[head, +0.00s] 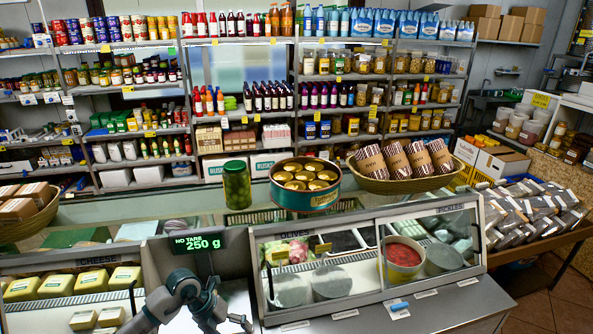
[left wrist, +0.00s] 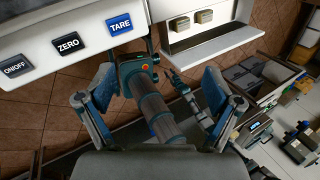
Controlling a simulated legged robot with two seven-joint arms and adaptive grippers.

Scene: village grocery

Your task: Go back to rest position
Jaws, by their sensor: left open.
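My left gripper (head: 205,304) is low in the head view, in front of the scale (head: 203,243), whose display reads "NO TARE 250 g". In the left wrist view the two blue-padded fingers of the left gripper (left wrist: 157,88) stand wide apart, with nothing held between them. A dark arm link of mine shows between and beyond them. The scale's front panel (left wrist: 90,40) with its ON/OFF, ZERO and TARE buttons is at the upper left of that view, apart from the fingers. I cannot make out my right gripper in either view.
The glass deli counter (head: 365,312) spans the front, with cheese at left and olives and pickles at right. A green jar (head: 237,185), a round tin of cans (head: 305,200) and a basket (head: 405,185) stand on top.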

